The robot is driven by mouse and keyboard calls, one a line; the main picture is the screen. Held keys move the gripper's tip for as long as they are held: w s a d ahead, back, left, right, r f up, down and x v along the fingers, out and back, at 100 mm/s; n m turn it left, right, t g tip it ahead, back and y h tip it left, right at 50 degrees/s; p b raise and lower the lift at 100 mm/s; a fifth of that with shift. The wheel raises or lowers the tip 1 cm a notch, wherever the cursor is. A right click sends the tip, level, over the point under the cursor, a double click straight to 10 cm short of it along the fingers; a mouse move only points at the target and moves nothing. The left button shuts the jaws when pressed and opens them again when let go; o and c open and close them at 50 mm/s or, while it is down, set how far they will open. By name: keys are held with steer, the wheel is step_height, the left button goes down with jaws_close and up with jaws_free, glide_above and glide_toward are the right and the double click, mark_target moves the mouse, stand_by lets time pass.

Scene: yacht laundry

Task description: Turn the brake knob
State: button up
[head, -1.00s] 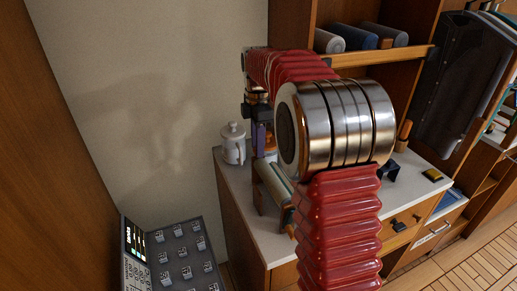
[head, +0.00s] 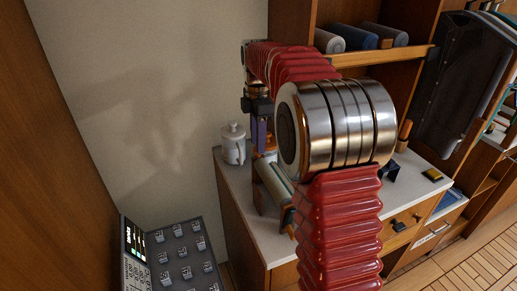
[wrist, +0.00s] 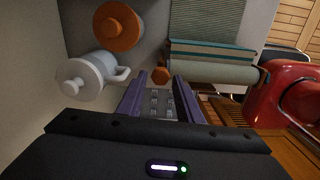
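The brake knob, a small orange-brown faceted knob (wrist: 161,75), sits at the left end of a pale roller (wrist: 215,72) in the wrist view. The roller also shows in the head view (head: 274,184), on the white counter. My gripper (wrist: 160,78) has two purple fingers spread apart. The knob appears in the gap between their tips, with no clear contact; the exact distance is hard to judge. In the head view my gripper (head: 261,140) points down near the far end of the roller, and I cannot make out the knob there.
A white lidded jug (head: 233,144) stands left of my gripper by the wall. A round orange lid (wrist: 117,27) and a teal-striped cloth (wrist: 206,50) are close by. A grey button panel (head: 180,254) is below left. A shelf with rolls (head: 362,39) stands behind.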

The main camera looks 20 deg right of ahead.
steer(key=shift+r, duration=1.7)
steer(key=shift+w+r+m, duration=0.1)
steer(key=shift+r+m, duration=0.15)
steer(key=shift+m, duration=0.05)
steer(key=m, duration=0.2)
steer(key=r+m, duration=0.1)
steer(key=m, duration=0.1)
steer(key=shift+m, duration=0.4)
steer(key=m, duration=0.5)
steer(key=shift+r, duration=0.35)
steer(key=m, duration=0.5)
steer(key=shift+r, duration=0.3)
steer(key=m, duration=0.4)
steer(key=shift+m, duration=0.3)
